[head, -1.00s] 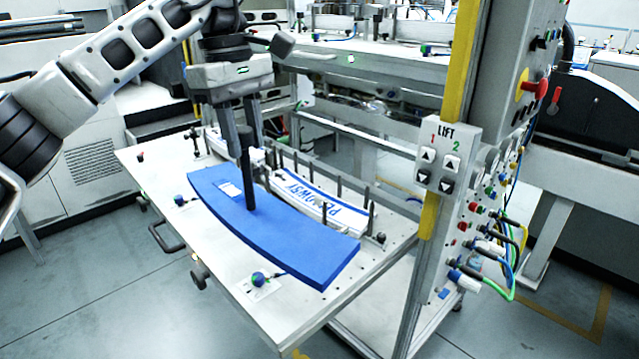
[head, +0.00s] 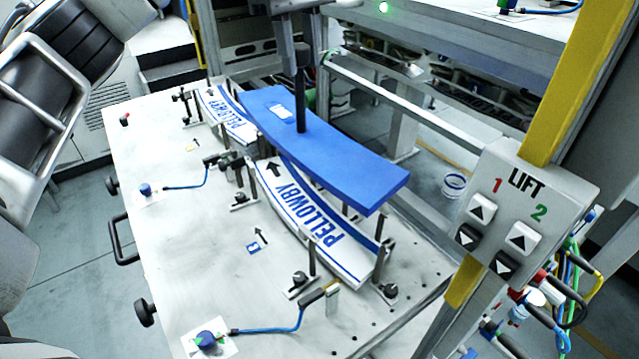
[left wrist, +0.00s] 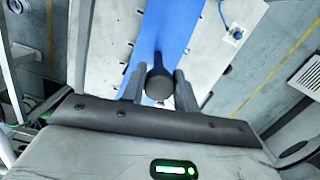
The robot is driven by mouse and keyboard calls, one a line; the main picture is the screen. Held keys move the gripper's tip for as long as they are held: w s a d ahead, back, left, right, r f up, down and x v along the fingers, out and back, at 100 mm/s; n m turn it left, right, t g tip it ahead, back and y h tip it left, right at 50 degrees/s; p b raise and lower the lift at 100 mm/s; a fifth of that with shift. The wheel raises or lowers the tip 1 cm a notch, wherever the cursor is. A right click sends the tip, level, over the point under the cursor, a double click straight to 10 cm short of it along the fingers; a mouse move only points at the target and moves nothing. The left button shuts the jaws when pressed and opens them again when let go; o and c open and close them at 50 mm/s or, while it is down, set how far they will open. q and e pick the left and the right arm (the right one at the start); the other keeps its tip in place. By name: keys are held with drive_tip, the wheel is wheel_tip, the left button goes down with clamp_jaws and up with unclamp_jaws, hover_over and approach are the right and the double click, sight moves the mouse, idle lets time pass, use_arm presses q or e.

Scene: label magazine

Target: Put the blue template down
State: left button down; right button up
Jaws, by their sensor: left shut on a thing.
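The blue template (head: 350,162) is a curved blue plate with a small white label and an upright black post (head: 303,90). My left gripper (head: 299,48) is shut on the top of that post. The left wrist view shows the post's round knob between the fingers (left wrist: 158,88), with part of the template (left wrist: 172,28) beyond. The plate hangs level over the far side of two curved stacks of white PELLOWBY labels, the near stack (head: 318,225) and the far stack (head: 228,117). It hides part of their far edges. Its height above them is hard to judge. My right gripper is not in view.
The white table (head: 180,260) carries black posts, clamps and blue knobs (head: 208,340) with cables around the stacks. Its left front part is mostly clear. A yellow-edged column with a LIFT button box (head: 525,215) stands at the right. A rail runs behind the table.

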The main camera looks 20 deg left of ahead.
use_arm(q)
drive_tip(key=b, duration=0.1)
hover_over(305, 132)
drive_tip(key=f, duration=0.5)
drive_tip(key=shift+a+f, duration=0.15)
drive_tip(key=shift+a, duration=0.05)
wheel_tip(305, 132, down, 4)
drive_tip(key=shift+f, duration=0.1)
drive_tip(key=shift+w+f, duration=0.1)
drive_tip(key=shift+f, duration=0.15)
